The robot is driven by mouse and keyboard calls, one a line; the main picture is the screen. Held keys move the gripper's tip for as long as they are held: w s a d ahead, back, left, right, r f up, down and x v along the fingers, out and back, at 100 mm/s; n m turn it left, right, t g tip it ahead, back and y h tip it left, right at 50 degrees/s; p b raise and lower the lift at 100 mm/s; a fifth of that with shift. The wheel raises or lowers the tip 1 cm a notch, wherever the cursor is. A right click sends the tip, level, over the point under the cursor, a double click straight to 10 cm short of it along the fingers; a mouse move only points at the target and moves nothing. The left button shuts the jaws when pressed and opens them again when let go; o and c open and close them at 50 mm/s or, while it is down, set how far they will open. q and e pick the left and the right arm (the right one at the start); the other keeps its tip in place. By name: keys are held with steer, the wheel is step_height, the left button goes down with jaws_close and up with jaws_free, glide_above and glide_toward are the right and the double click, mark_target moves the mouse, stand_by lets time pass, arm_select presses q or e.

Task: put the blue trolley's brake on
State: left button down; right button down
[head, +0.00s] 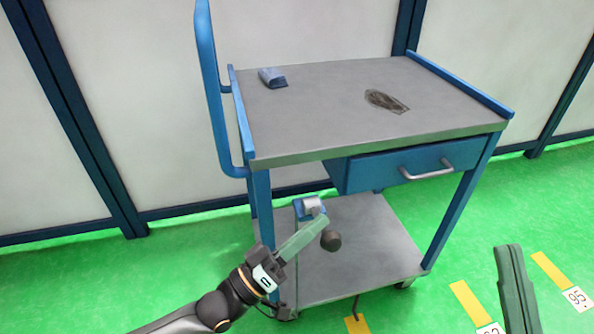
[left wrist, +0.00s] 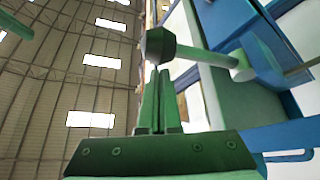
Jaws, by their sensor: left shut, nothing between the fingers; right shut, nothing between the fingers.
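The blue trolley (head: 345,165) stands ahead, with a grey top, a drawer and a lower shelf. A brake lever with a dark round knob (head: 331,240) is at its left post, below the top; a silver hub with a blue mount (head: 311,205) is beside it. The left wrist view shows the knob (left wrist: 159,46), its rod and the hub (left wrist: 252,58). My left gripper (head: 322,221) is shut and empty, its tips right at the knob; I cannot tell whether they touch. In the head view it hides the rod. My right gripper (head: 508,250) is shut and empty at lower right, away from the trolley.
A blue push handle (head: 208,85) rises at the trolley's left end. A blue-grey block (head: 272,77) and a dark flat packet (head: 386,101) lie on the top. White wall panels (head: 130,100) stand behind.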

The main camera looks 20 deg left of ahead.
arm_select(q)
steer(key=shift+s+d+f+m+h+b, duration=0.1)
steer(key=shift+s+f+m+h+b, duration=0.1)
steer(key=shift+f+m+h+b, duration=0.65)
arm_select(e)
steer(key=shift+s+a+r+n+y, duration=0.1)
steer(key=shift+s+r+n+y, duration=0.15)
steer(key=shift+s+n+y, duration=0.35)
steer(key=shift+s+a+r+n+y, duration=0.1)
steer(key=shift+s+r+n+y, duration=0.25)
steer(key=shift+y, duration=0.35)
arm_select(q)
steer(key=shift+r+m+y, duration=0.2)
steer(key=shift+m+y, duration=0.05)
arm_select(e)
steer(key=shift+f, duration=0.15)
arm_select(q)
steer(key=shift+f, duration=0.1)
